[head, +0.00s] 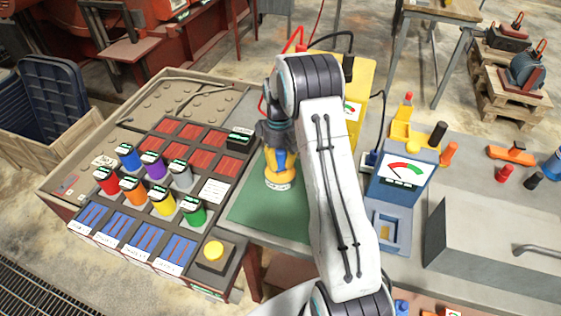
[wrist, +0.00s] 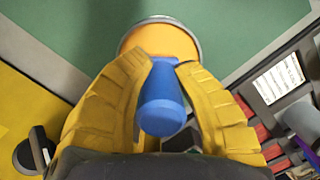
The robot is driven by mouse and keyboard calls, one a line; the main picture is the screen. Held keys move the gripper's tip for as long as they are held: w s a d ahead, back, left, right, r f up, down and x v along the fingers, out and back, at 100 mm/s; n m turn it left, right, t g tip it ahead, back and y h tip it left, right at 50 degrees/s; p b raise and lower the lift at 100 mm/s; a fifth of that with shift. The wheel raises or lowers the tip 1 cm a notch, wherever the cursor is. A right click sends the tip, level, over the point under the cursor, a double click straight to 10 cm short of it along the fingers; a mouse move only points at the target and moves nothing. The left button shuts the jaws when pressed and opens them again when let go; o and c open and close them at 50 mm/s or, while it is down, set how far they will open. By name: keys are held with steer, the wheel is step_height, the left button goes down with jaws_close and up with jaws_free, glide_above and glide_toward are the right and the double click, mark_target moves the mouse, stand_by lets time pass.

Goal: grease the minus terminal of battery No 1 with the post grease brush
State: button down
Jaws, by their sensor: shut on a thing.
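My gripper (head: 279,160) is low over the green mat (head: 245,212), with its yellow fingers closed around a blue handle, most likely the post grease brush. In the wrist view my gripper (wrist: 170,72) has a finger on each side of the blue handle (wrist: 162,105). Just beyond the fingertips is an orange round body with a pale rim (wrist: 160,40), standing on the mat. I cannot tell whether it is a pot around the brush or part of the held thing. Bristles are hidden. I cannot make out a battery marked No 1 or its minus terminal.
A rack with several coloured cylinders (head: 163,201) and a yellow button (head: 213,251) stand left of the mat. A yellow box (head: 362,80) with red and black leads is behind my arm. A blue meter box (head: 402,180) and grey case (head: 490,238) are at right.

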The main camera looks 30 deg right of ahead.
mark_target(281, 150)
steer(key=shift+r+p, duration=2.35)
steer(key=shift+r, duration=1.15)
steer(key=shift+w, duration=0.1)
